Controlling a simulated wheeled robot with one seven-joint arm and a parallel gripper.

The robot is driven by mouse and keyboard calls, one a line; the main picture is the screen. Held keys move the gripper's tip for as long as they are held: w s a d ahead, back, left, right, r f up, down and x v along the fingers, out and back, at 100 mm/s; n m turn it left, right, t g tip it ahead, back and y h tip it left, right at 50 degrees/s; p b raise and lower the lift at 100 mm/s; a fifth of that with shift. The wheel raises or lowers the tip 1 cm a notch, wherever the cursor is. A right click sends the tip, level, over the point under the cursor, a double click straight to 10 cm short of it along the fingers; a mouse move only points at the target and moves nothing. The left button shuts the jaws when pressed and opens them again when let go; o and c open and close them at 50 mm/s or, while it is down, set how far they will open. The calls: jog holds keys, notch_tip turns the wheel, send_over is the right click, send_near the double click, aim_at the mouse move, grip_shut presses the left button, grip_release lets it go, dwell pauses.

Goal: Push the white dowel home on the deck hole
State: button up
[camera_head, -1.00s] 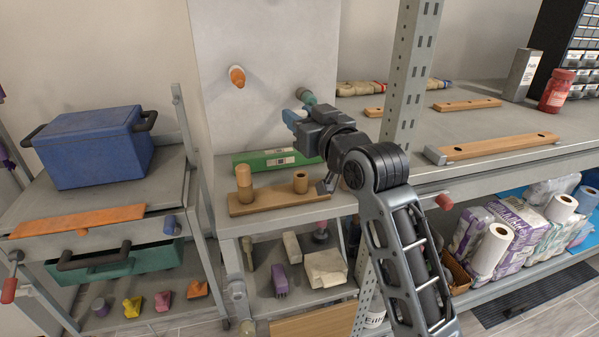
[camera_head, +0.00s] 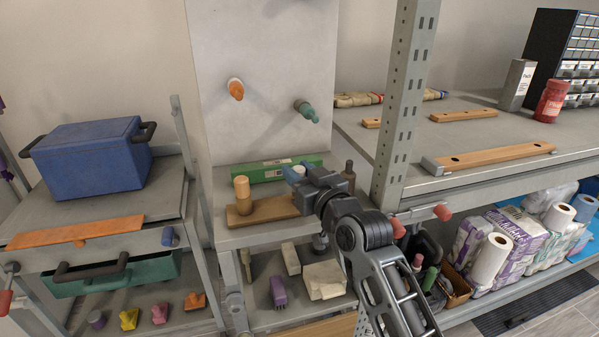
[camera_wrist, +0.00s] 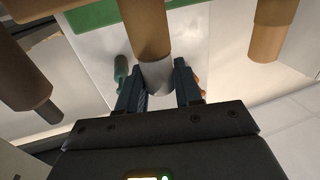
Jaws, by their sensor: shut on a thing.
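The wooden deck strip (camera_head: 265,212) lies on the small rack's top shelf. My gripper (camera_head: 296,173) is low over the strip's right part. In the wrist view my gripper (camera_wrist: 158,88) has its fingers on both sides of the white dowel's rounded end (camera_wrist: 157,76), shut on it. The dowel shows at the end of a brown wooden collar (camera_wrist: 148,30); how deep it sits is hidden. A tan-topped dowel (camera_head: 242,188) stands upright on the strip's left part. In the head view my gripper hides most of the held dowel and its hole.
A green box (camera_head: 262,171) lies behind the strip. A dark-topped peg (camera_head: 349,170) stands right of my gripper. Orange (camera_head: 236,90) and green (camera_head: 306,110) pegs stick out of the upright panel. A perforated post (camera_head: 405,110) rises close to my arm's right.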

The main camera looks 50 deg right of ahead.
jog(key=shift+f, duration=0.15)
jog(key=o, duration=1)
jog(key=s+a+f+y+b, duration=0.1)
jog(key=s+a+f, duration=0.2)
jog(key=s+a, duration=0.35)
jog(key=s+a+f+g+y+b, duration=0.1)
jog(key=s+a+f, duration=0.35)
jog(key=s, duration=0.25)
jog(key=s+a+f+b, duration=0.1)
jog(key=s+a+f, duration=0.1)
jog(key=s+a, duration=0.45)
jog(key=s+a+n+y, duration=0.2)
jog(key=s, duration=0.6)
jog(key=s+a+n+g+y, duration=0.1)
jog(key=s+a+n+y, duration=0.1)
jog(key=s, duration=0.7)
jog(key=shift+a+r, duration=0.35)
jog(key=shift+a, duration=0.25)
